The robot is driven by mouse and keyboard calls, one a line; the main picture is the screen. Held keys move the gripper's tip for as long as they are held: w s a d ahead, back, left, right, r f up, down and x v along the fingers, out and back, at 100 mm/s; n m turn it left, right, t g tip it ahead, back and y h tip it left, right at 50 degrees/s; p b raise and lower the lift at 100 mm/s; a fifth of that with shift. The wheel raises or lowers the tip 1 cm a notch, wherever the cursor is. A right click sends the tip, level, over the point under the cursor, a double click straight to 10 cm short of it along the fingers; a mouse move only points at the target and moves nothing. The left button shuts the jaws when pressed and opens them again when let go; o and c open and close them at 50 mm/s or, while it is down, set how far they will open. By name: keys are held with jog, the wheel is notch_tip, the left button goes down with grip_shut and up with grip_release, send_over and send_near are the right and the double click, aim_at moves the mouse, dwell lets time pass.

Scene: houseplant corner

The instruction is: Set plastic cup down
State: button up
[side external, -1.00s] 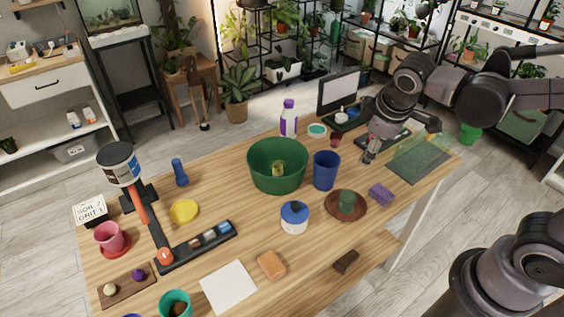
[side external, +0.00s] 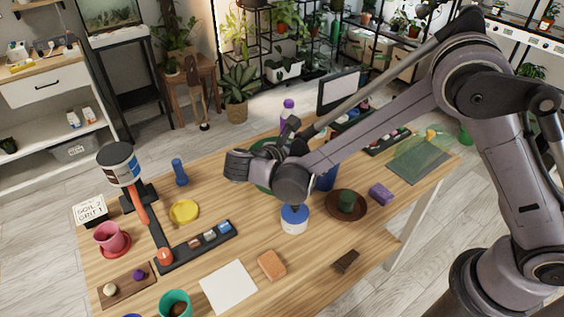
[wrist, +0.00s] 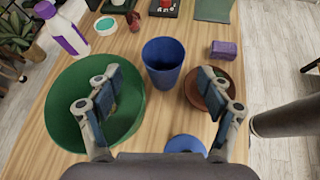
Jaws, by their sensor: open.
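The blue plastic cup (wrist: 163,62) stands upright on the wooden table in the wrist view, its open top facing me. My gripper (wrist: 158,84) is open, with one finger on each side of the picture and the cup between and beyond them. No contact with the cup shows.
The large green bowl (wrist: 60,98) is close left of the cup, under my left finger. A brown saucer (wrist: 196,99) lies right, partly behind my right finger. A blue-lidded jar (side external: 294,219), purple block (side external: 381,194) and white-purple bottle (wrist: 66,36) stand nearby.

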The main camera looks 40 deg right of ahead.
jog(key=shift+n+h, duration=0.3)
jog(key=shift+s+a+f+x, duration=0.1)
jog(key=shift+f+x, duration=0.2)
jog(key=shift+x, duration=1.4)
jog(key=shift+s+a+f+x, duration=0.15)
jog(key=shift+f+x, duration=0.1)
jog(key=shift+x, duration=1.45)
jog(key=shift+s+a+f+x, duration=0.1)
jog(key=shift+f+x, duration=0.2)
jog(key=shift+x, duration=1.4)
jog(key=c, duration=1)
